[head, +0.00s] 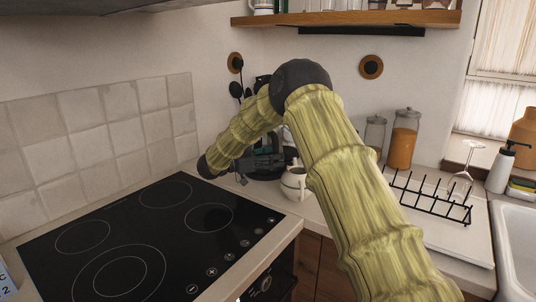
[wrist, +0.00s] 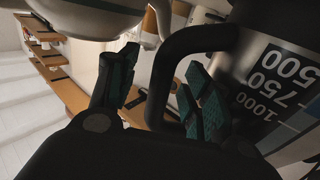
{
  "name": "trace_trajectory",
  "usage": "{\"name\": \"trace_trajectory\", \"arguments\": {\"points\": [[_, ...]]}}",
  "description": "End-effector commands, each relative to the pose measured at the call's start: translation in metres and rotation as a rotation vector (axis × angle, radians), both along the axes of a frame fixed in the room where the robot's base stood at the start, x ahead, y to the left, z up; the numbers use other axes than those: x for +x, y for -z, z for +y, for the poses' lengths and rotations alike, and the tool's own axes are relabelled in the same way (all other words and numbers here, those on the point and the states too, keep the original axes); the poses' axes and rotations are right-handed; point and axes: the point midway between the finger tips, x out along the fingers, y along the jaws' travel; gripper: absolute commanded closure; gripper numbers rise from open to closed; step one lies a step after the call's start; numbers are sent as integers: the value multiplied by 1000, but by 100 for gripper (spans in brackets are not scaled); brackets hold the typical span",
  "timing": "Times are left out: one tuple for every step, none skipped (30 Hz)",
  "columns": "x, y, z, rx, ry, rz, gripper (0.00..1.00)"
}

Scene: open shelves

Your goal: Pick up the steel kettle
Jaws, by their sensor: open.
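The steel kettle (wrist: 262,88) fills the right of the wrist view, with printed numbers 500, 750 and 1000 on its side. Its black handle (wrist: 164,75) loops out to the left. My gripper (wrist: 160,92) is open, with one finger on each side of the handle; I cannot tell whether either touches it. In the head view my gripper (head: 262,166) is at the back counter, beyond the cooktop. There the kettle is mostly hidden behind my arm.
A cream jug (head: 294,184) stands close to my gripper, at the cooktop's back right. The black cooktop (head: 135,235) is clear. Glass jars (head: 403,140) and a black rack (head: 430,197) stand on the right. A wooden shelf (head: 345,19) hangs above.

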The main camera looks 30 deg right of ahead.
Motion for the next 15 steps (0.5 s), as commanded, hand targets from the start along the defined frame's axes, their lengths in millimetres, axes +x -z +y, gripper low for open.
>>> {"name": "trace_trajectory", "arguments": {"points": [[-2,1,-6,0,1,2,51],[-2,1,-8,0,1,2,51],[-3,1,-10,0,1,2,51],[-3,1,-11,0,1,1,51],[-3,1,-11,0,1,1,51],[-3,1,-11,-1,1,1,51],[-3,1,-11,0,1,1,51],[-3,1,-11,0,1,1,51],[-3,1,-11,0,1,1,51],[-3,1,-11,0,1,1,51],[-3,1,-11,0,1,1,56],[-3,1,-11,0,1,1,64],[-3,1,-11,0,1,1,69],[-3,1,-11,0,1,1,74],[-3,1,-11,0,0,1,82]]}}
